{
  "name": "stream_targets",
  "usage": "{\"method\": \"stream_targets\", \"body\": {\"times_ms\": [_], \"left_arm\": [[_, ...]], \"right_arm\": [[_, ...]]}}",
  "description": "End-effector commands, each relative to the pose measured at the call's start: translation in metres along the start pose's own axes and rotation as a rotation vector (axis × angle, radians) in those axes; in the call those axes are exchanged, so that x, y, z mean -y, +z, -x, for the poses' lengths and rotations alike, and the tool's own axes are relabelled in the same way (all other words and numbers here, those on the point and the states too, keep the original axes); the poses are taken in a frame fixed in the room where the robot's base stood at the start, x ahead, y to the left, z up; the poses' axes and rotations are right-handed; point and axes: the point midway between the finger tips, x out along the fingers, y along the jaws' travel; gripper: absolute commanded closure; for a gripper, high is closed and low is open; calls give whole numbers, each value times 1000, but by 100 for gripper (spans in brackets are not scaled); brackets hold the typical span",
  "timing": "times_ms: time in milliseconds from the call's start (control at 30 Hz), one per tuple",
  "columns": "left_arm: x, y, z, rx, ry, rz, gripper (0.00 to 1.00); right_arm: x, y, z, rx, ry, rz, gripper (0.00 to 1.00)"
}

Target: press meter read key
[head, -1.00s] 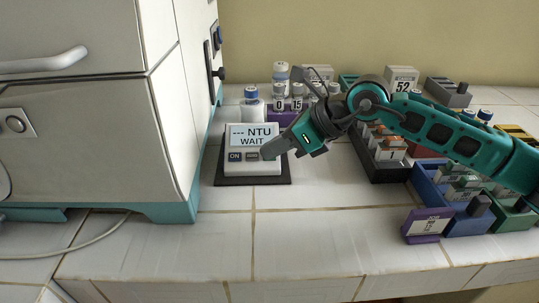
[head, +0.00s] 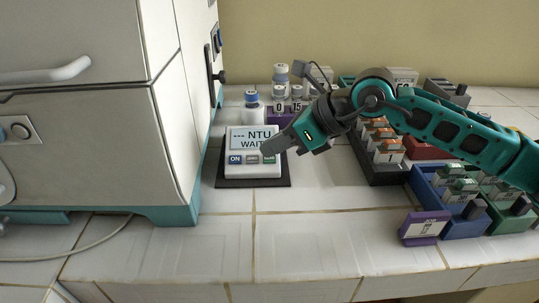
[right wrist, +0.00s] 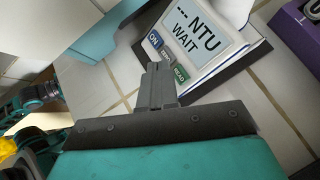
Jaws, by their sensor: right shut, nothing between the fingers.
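The meter (head: 240,168) is a white box on a dark base, its screen (head: 252,137) reading "--- NTU WAIT". Along its front are a blue ON key (head: 235,160), a grey middle key (head: 252,160) and a green READ key (head: 269,159). In the right wrist view the READ key (right wrist: 181,74) shows just beside the fingertips. My right gripper (head: 266,148) is shut and empty, its tips over the meter's right side, above the READ key; they look apart from it. The right gripper (right wrist: 158,72) also shows in the right wrist view. My left gripper is not in view.
A white incubator (head: 85,140) stands close on the left. A blue-capped bottle (head: 251,108) and numbered vials are behind the meter. Coloured racks of boxes, one blue (head: 425,190), fill the right. A purple block (head: 424,228) lies in front of them. The front tiles are clear.

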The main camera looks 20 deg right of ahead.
Motion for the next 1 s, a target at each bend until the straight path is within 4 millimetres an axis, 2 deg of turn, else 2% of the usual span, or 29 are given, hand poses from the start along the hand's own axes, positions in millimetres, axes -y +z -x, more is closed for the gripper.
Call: {"method": "stream_targets", "body": {"times_ms": [100,367,1000], "left_arm": [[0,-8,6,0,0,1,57],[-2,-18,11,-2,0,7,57],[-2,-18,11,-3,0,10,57]], "right_arm": [[-7,9,12,1,-1,1,100],[-18,20,26,0,-1,1,100],[-20,20,27,1,-1,0,100]]}}
